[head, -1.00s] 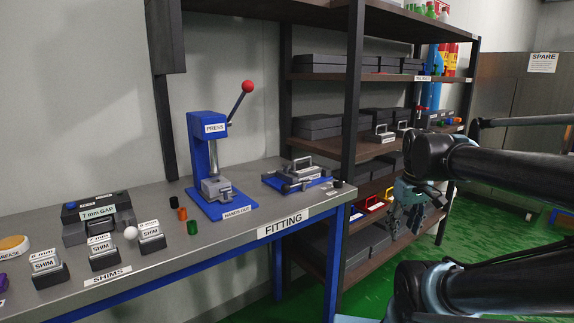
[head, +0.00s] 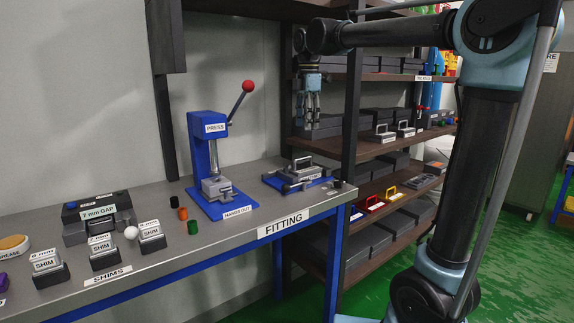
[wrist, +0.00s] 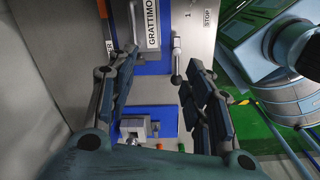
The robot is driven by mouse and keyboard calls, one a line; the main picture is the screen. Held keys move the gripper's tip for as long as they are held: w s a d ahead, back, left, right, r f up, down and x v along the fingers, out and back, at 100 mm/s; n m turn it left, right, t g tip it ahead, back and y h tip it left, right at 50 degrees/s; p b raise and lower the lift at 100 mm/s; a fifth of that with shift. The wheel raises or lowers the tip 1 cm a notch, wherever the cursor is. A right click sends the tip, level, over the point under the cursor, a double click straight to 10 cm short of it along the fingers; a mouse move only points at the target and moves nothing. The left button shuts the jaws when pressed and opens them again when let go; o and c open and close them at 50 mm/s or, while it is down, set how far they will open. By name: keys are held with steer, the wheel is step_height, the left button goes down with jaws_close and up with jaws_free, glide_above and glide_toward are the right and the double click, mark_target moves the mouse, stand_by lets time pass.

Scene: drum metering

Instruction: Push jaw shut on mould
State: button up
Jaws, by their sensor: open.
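The mould (head: 305,166) is a dark grey block with a raised handle. It lies in a grey clamping fixture on a blue base plate (head: 272,182) at the right end of the bench. In the wrist view a white-labelled block (wrist: 153,28) sits on a blue plate, with a grey bar (wrist: 178,62) on its right. I cannot tell which part is the jaw or how far it stands from the mould. My gripper (head: 311,120) points down above the fixture, apart from it. In the wrist view its fingers (wrist: 160,80) are spread and empty.
The blue press (head: 208,150) with a red-knobbed lever (head: 247,87) stands left of the fixture. A dark shelf post (head: 352,120) and loaded shelves are close on the right. A small black cylinder (head: 337,184) stands near the bench's right end.

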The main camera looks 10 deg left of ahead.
mark_target(287, 172)
steer(key=a+r+n, duration=0.2)
steer(key=a+n, duration=0.1)
steer(key=a, duration=0.4)
steer(key=f, duration=1.7)
steer(key=shift+w+f, duration=0.2)
steer(key=shift+f, duration=0.05)
steer(key=shift+c, duration=0.2)
